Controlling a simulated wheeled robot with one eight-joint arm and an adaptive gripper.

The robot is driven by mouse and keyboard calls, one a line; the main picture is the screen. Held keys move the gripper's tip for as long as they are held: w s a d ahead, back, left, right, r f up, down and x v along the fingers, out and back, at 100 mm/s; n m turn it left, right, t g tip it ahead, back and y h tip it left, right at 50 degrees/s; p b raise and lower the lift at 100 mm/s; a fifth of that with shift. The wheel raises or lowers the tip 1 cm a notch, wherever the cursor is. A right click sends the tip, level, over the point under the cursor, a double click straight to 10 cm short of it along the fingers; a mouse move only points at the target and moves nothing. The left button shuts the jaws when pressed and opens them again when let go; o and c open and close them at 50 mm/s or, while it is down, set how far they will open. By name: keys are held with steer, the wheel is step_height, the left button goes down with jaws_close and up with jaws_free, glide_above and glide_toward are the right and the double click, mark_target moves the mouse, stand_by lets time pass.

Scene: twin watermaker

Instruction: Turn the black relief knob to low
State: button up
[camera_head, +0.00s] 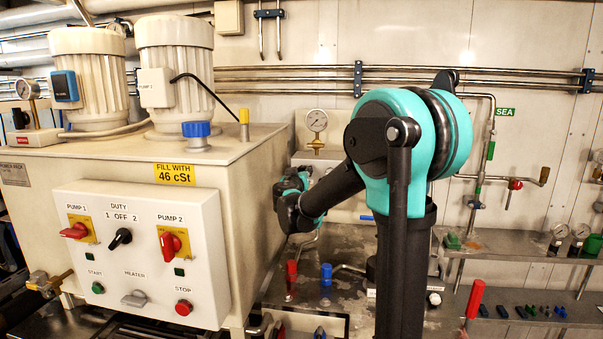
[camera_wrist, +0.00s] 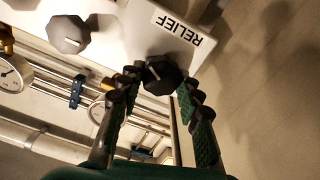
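The black relief knob (camera_wrist: 163,74) shows in the wrist view beside the white block with the "RELIEF" label (camera_wrist: 178,25). A short pale pointer line marks its face. My gripper (camera_wrist: 162,84) has one finger on each side of the knob, with the tips at its edges. I cannot tell whether both fingertips press on it. In the head view my wrist reaches behind the right side of the tank. My fingers and the relief knob are hidden there.
In the head view the tank (camera_head: 120,165) with a switch panel (camera_head: 140,205) stands at left. A gauge (camera_head: 316,121) is behind my arm, and pipes run along the wall.

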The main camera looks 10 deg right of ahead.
steer(key=c, duration=0.5)
steer(key=shift+n, duration=0.3)
steer(key=n, duration=0.5)
steer(key=shift+a, duration=0.1)
steer(key=n, duration=0.5)
steer(key=shift+f+n, duration=0.15)
steer(key=shift+n, duration=0.15)
steer(key=n, duration=0.6)
steer(key=shift+f, duration=0.15)
steer(key=n, duration=0.6)
steer(key=shift+f+n, duration=0.1)
steer(key=shift+n, duration=0.2)
